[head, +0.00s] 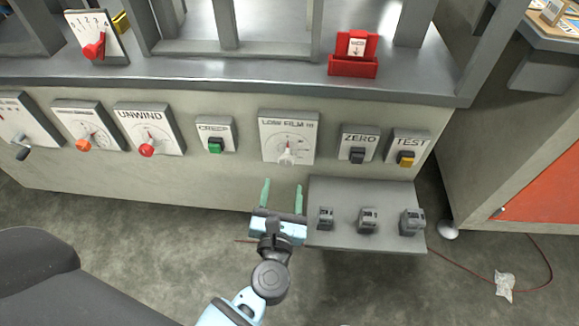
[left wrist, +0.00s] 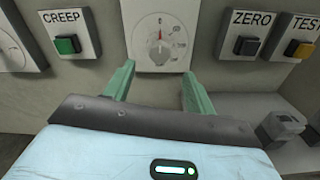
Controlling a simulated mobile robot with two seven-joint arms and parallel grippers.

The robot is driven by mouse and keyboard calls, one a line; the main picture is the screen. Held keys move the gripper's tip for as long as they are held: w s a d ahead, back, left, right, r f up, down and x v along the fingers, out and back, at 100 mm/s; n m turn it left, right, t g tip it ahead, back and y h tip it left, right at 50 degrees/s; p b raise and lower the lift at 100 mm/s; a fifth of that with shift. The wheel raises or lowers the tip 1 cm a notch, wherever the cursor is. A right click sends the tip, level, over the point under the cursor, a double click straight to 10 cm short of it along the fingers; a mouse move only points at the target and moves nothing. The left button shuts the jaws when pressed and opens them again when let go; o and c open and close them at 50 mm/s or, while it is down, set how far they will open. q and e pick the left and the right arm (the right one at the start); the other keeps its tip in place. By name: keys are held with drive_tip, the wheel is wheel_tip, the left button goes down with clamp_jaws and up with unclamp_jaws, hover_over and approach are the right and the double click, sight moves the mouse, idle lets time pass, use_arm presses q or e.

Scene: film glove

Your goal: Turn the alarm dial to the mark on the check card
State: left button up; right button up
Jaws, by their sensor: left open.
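The alarm dial panel, labelled LOW FILM (head: 288,133), is on the machine's front, with a pale knob (head: 286,157) standing out from it. In the left wrist view, the dial face (left wrist: 176,25) shows a scale and a small red pointer directed roughly upward. The check card (head: 356,47) stands in a red holder (head: 352,68) on the ledge above; its mark is too small to read. My left gripper (head: 283,186) is open and empty, its green fingers apart in front of and below the dial. My right gripper is not in view.
Left of the dial are a green CREEP button (head: 215,145) and the UNWIND dial (head: 148,130). To its right are the ZERO (head: 357,155) and TEST (head: 406,158) buttons. A grey shelf (head: 345,190) with several small grey devices juts out just right of my left gripper.

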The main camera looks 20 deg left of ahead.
sight(286, 164)
use_arm(q)
drive_tip(key=x, duration=0.6)
drive_tip(key=shift+w+b, duration=0.25)
drive_tip(key=shift+b, duration=0.05)
drive_tip(key=shift+w+a, duration=0.2)
drive_tip(key=shift+w, duration=0.3)
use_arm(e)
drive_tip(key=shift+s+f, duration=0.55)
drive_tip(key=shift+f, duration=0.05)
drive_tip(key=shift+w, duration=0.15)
use_arm(q)
drive_tip(key=shift+c, duration=0.6)
drive_tip(key=c, duration=0.8)
drive_tip(key=shift+c, duration=0.2)
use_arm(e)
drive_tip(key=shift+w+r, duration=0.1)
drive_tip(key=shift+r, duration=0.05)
